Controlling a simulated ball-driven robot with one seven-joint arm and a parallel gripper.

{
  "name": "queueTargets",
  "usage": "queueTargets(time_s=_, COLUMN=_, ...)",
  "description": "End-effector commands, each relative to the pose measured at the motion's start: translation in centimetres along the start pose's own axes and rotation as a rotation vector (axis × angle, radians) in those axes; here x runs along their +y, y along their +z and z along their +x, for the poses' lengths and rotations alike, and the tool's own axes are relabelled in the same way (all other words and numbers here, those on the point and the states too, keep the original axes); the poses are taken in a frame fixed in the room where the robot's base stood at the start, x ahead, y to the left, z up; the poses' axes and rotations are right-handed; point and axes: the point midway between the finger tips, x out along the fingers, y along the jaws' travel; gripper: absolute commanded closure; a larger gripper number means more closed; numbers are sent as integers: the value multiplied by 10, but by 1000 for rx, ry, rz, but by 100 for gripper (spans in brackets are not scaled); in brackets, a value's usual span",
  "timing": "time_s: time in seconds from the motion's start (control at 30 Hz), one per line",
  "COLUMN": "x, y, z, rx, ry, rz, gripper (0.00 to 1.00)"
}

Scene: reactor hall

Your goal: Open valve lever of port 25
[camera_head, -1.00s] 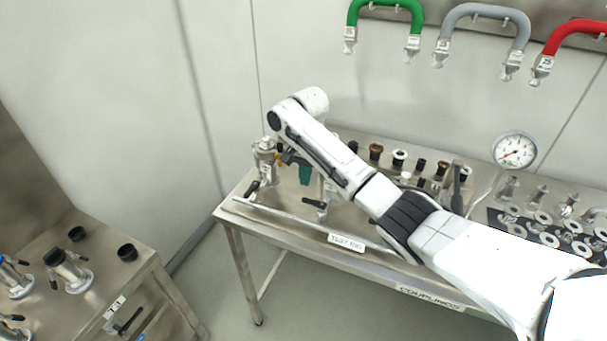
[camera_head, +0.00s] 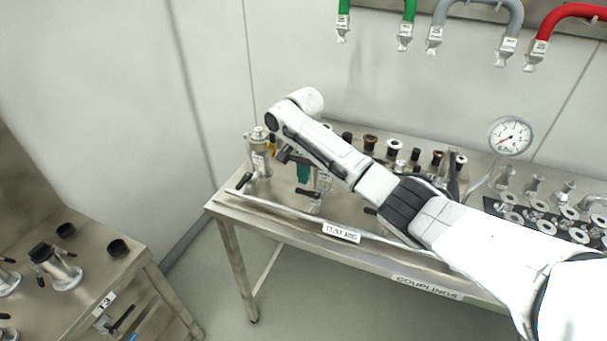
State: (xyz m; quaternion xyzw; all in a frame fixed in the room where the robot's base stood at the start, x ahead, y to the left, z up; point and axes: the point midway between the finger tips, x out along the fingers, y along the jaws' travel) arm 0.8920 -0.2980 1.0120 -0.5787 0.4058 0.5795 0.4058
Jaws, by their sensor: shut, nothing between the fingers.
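A steel port (camera_head: 258,158) stands at the left end of the steel table, with a black valve lever (camera_head: 244,181) low on its left side. A second steel port (camera_head: 321,184), partly behind my arm, has a black lever (camera_head: 307,192) pointing left. No port number is legible, so I cannot tell which is port 25. My gripper (camera_head: 283,157) shows as a small dark shape below the wrist, just right of the left port's upper part. It is shut and empty. It is apart from both levers; whether it touches the left port cannot be told. A green part (camera_head: 303,172) shows beside it.
The table's front rail (camera_head: 290,212) runs below the levers. Several couplings (camera_head: 394,147) and a round gauge (camera_head: 510,136) stand to the right. A second steel bench (camera_head: 110,275) with levered ports is at lower left. Floor (camera_head: 215,290) lies between.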

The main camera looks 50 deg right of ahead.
Motion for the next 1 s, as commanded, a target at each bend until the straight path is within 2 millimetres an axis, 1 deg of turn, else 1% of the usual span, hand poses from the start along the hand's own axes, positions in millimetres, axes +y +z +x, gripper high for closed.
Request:
queueTargets(time_s=0.03, x=0, y=-1, z=7, rx=2, ry=0, rz=0, gripper=100)
queueTargets(time_s=0.43, x=0, y=0, z=32, rx=2, ry=0, rz=0, gripper=100)
queueTargets(time_s=0.5, x=-2, y=5, z=28, rx=2, ry=-1, rz=-2, gripper=100)
queueTargets(time_s=0.77, x=-7, y=25, z=28, rx=2, ry=-1, rz=-3, gripper=100)
queueTargets(time_s=1.0, x=-4, y=43, z=28, rx=1, ry=-2, rz=-2, gripper=100)
